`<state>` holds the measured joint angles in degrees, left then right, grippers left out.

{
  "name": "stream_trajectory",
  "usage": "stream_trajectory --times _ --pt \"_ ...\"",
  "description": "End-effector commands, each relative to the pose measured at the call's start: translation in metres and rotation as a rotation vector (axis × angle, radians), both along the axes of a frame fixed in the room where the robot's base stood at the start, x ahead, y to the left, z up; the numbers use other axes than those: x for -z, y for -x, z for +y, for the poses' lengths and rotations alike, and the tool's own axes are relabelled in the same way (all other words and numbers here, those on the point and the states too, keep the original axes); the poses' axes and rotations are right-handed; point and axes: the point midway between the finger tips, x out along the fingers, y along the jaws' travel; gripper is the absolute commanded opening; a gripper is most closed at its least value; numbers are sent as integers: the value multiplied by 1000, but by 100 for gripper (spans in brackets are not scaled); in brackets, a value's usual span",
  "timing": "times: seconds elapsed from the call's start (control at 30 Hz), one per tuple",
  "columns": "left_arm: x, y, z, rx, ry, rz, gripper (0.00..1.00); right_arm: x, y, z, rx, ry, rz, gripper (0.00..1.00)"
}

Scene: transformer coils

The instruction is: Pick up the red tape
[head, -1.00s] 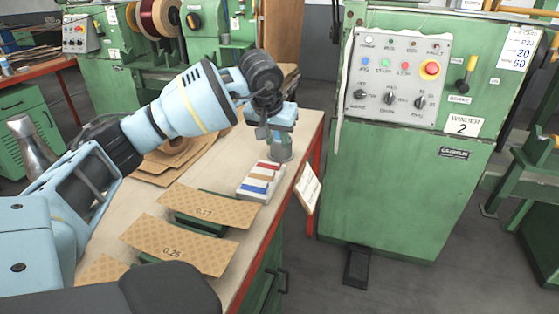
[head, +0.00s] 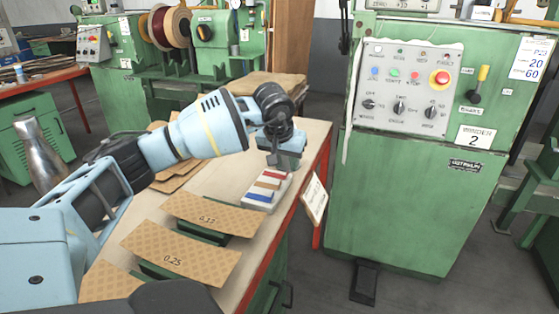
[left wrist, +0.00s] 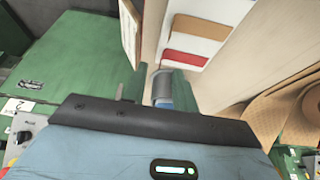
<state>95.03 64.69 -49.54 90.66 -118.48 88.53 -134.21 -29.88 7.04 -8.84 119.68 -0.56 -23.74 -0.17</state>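My left gripper (head: 285,164) points down at the far end of the holder, close by the red tape. My right gripper is not in view.
Curved tan sheets (head: 180,252) lie on green supports at the near bench. More tan sheets (head: 172,180) lie behind my left arm. A white tag (head: 314,197) hangs at the bench's right edge. A green winder cabinet (head: 410,200) stands to the right across a floor gap.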

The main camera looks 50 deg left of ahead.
Motion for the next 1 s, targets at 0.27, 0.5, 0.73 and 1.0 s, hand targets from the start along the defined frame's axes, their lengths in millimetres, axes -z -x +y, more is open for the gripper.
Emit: stream_trajectory --times 0.27,0.5,0.73,1.0 --pt "28 -10 6 1 1 1 28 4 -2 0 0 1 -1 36" --pt "29 -11 6 1 0 0 28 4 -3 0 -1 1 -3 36" --pt "29 -11 6 1 0 0 0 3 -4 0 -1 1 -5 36" --pt "29 -11 6 0 1 0 0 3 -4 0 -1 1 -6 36"
